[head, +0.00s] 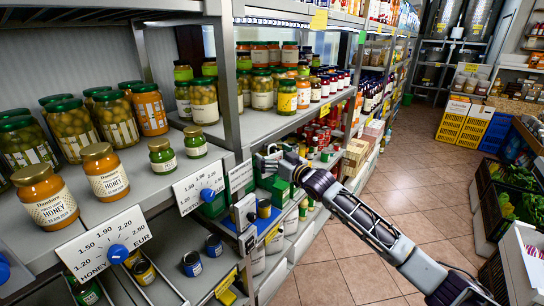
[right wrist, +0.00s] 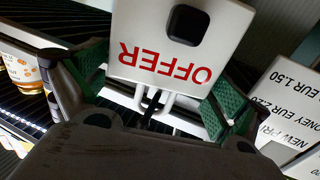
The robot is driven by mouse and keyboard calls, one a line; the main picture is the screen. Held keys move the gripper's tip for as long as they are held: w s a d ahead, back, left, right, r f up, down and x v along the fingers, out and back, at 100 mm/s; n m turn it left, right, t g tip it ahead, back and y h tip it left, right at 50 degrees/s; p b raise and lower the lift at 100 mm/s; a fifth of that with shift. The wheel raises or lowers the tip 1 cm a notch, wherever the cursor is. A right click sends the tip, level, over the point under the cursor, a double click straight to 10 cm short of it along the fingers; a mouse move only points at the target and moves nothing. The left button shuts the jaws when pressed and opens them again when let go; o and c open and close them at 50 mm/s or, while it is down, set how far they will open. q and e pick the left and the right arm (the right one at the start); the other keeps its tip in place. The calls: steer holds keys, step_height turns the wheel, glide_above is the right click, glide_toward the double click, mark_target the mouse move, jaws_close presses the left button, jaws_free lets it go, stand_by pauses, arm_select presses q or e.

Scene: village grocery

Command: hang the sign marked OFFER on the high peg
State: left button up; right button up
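The OFFER sign (right wrist: 165,65) is a white plate with red letters and a black block. It shows upside down in the right wrist view, just ahead of my right gripper (right wrist: 158,92). The green-padded fingers are spread wide, one near each side of the sign's lettered edge; I cannot tell whether they touch it. In the head view my right gripper (head: 268,162) is at the shelf front, beside a white card (head: 240,177) whose text is too small to read. I cannot make out the high peg. My left gripper is out of view.
A NEW PRICE card (right wrist: 285,105) is right of the fingers in the wrist view. Price cards with blue dials (head: 198,188) line the shelf front near honey jars (head: 47,199) and pickle jars. The tiled aisle (head: 400,190) is clear to the right.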

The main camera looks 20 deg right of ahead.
steer(key=shift+s, duration=0.1)
stand_by(0.3)
steer(key=v, duration=1.2)
stand_by(0.7)
steer(key=shift+n, duration=0.3)
stand_by(0.5)
